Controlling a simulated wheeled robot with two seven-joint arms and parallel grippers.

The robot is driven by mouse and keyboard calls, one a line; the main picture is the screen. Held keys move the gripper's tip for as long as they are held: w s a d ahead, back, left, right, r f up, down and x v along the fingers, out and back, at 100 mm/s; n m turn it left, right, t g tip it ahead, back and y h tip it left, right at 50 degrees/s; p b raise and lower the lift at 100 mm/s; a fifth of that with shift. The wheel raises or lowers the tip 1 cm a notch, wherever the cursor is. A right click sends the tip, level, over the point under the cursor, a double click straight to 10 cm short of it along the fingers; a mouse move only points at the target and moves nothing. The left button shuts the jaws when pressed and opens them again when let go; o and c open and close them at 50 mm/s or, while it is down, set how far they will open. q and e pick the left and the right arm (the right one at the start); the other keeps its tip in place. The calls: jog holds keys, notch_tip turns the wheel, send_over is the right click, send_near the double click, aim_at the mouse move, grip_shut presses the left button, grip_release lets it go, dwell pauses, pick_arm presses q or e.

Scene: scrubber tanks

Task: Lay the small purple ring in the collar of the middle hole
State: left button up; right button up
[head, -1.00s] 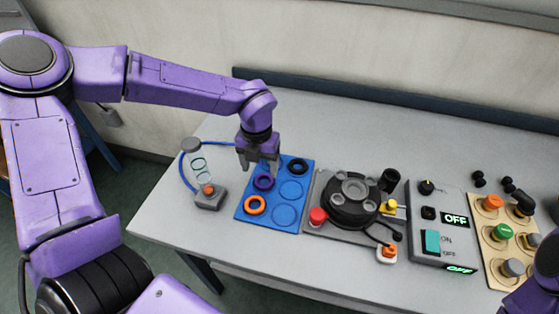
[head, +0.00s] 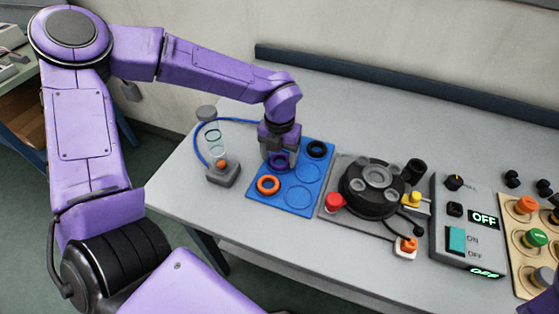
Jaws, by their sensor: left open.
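The small purple ring (head: 278,162) lies in a round recess of the blue tray (head: 300,205), partly hidden by my left gripper. My left gripper (head: 278,164) points down with open fingers at this ring; I cannot tell whether they touch it. The black round device (head: 352,202) stands on a grey plate right of the tray. I cannot make out the holes or collars. My right gripper is out of view.
An orange ring (head: 268,185) and a black ring (head: 317,149) lie in the same tray. A clear tube on a grey base (head: 223,175) with a blue hose stands at left. A switch panel (head: 450,235) stands at right. The table behind is clear.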

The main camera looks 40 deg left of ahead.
pick_arm(q)
jog(key=shift+w+f, duration=0.15)
jog(key=c, duration=0.9)
notch_tip(320, 180, up, 5)
jog(key=p, duration=0.5)
jog(key=shift+c, duration=0.2)
